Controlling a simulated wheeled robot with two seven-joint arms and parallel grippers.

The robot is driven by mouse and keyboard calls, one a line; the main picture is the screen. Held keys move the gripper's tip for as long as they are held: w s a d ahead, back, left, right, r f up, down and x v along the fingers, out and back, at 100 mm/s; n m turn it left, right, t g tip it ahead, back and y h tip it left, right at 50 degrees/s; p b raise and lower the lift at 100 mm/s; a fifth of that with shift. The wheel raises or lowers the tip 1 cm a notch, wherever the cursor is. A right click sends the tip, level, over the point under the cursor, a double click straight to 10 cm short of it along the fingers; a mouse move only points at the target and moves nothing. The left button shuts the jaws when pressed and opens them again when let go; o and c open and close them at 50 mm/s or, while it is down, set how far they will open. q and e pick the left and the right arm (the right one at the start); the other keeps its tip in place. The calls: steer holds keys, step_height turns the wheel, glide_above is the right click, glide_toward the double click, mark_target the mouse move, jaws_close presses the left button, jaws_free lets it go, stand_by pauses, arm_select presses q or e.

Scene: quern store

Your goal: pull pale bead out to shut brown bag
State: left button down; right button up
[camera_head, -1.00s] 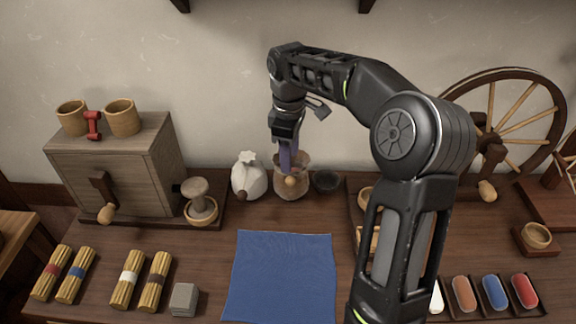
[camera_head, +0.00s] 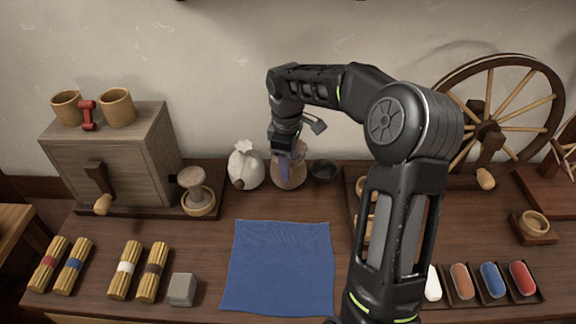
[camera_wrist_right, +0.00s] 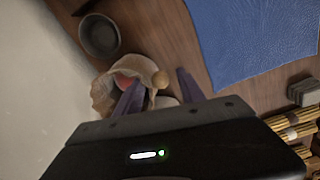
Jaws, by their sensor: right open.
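The brown bag (camera_head: 298,176) stands at the back of the table, its mouth gathered open. In the right wrist view the bag (camera_wrist_right: 103,96) shows something reddish inside its mouth. The pale bead (camera_wrist_right: 160,79) sits at the bag's side, towards the blue cloth. My right gripper (camera_wrist_right: 160,77) is open, one finger on each side of the bead; I cannot tell whether they touch it. In the head view the right gripper (camera_head: 284,173) points down in front of the bag and mostly hides the bead. My left gripper is not in view.
A white bag (camera_head: 246,166) with a dark bead (camera_head: 237,184) stands close on the left, a dark bowl (camera_head: 323,170) on the right. The blue cloth (camera_head: 280,268) lies flat in front. A wooden cabinet (camera_head: 110,160) and a spinning wheel (camera_head: 500,115) stand farther out.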

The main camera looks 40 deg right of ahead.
steer(key=shift+f, duration=0.2)
jaws_close()
stand_by(0.4)
stand_by(1.0)
